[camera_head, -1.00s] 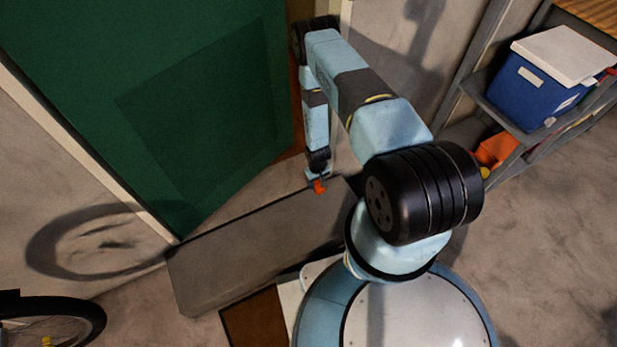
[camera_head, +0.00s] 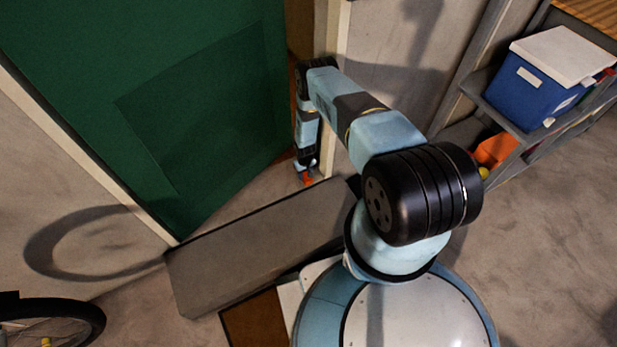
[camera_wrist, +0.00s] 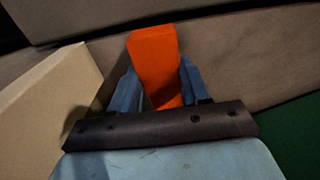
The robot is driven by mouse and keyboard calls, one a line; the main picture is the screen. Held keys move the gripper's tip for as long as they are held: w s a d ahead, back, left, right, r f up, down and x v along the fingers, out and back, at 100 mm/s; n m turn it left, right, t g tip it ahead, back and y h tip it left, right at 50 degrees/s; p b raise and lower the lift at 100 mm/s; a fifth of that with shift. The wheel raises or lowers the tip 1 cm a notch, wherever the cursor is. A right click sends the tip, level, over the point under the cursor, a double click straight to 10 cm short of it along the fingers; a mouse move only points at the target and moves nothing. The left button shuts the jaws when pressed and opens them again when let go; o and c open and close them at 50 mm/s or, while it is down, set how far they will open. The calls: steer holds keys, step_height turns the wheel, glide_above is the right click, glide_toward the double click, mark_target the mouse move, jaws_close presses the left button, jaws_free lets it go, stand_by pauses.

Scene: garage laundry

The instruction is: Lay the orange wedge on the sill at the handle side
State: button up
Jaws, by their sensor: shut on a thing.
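The orange wedge (camera_wrist: 158,60) is between the two fingers of my gripper (camera_wrist: 158,92) in the wrist view. My gripper is shut on it, and the wedge's far end sticks out past the fingertips. In the head view my gripper (camera_head: 306,170) hangs low by the right edge of the green door (camera_head: 215,110), with the wedge (camera_head: 307,180) showing small below it. A brownish-grey strip of sill or floor (camera_head: 240,198) runs along the foot of the door. I cannot tell whether the wedge touches it. No door handle shows.
A long grey slab or ramp (camera_head: 260,245) lies in front of the door, close to my gripper. Shelves with a blue box (camera_head: 540,85) are at the right. A bicycle wheel (camera_head: 60,320) is at the lower left.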

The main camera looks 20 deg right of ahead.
steer(key=shift+s+f, duration=0.1)
steer(key=shift+f, duration=1.3)
steer(key=o, duration=1.2)
